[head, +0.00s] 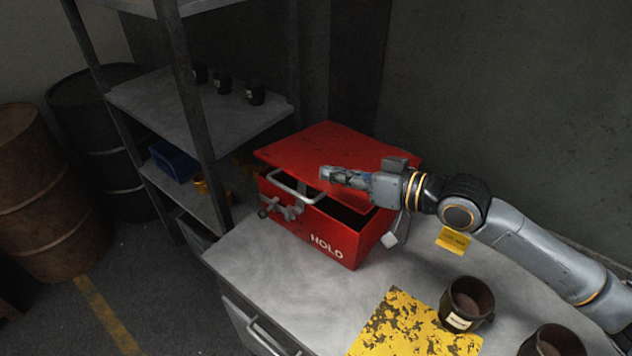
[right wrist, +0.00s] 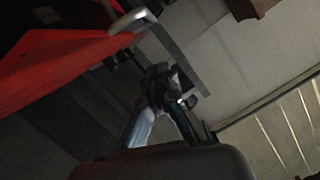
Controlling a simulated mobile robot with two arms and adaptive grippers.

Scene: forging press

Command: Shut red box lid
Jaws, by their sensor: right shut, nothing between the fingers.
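A red box (head: 321,233) marked HOLD stands on the grey workbench. Its red lid (head: 317,145) is partly open, with a dark gap along the front and right side. A metal handle (head: 297,189) shows at the lid's front edge, with a latch (head: 281,209) below it. My right gripper (head: 326,174) is shut and empty, over the lid's front part close to the handle; whether it touches the lid I cannot tell. In the right wrist view the fingers (right wrist: 166,88) show beside the red lid edge (right wrist: 65,62). My left gripper is not in view.
Dark cups (head: 467,303) and a worn yellow mat (head: 398,328) lie on the bench (head: 259,267) in front. A yellow tag (head: 453,240) shows below my right arm. A metal shelf (head: 190,115) with small dark jars stands at the left, barrels (head: 42,200) beyond it.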

